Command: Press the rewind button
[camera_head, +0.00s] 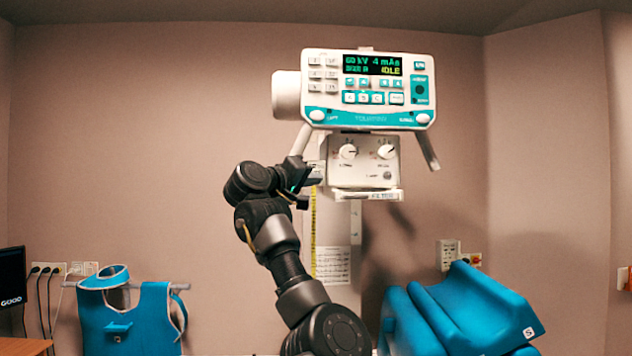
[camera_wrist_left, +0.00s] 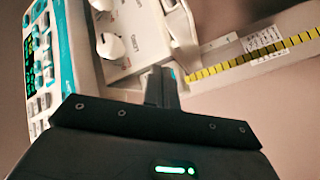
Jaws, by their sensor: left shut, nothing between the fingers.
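The white and teal control panel (camera_head: 367,92) stands at top centre in the head view. Its display reads "60 kV 4 mAs" and "IDLE". Several small buttons and two round white knobs surround the display; their labels are too small for me to tell which is rewind. Below it is a white box (camera_head: 362,160) with two dials. My left gripper (camera_head: 312,174) is shut and empty beside this box's left edge, below the panel. In the left wrist view the shut fingers (camera_wrist_left: 161,88) point at the box (camera_wrist_left: 140,30), with the panel (camera_wrist_left: 60,45) at left. My right gripper is out of view.
A yellow measuring strip (camera_head: 313,230) and a paper chart (camera_head: 331,264) are behind my left arm. A blue apron (camera_head: 130,318) hangs at lower left, near a monitor (camera_head: 12,277). Blue padded cushions (camera_head: 455,312) are at lower right.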

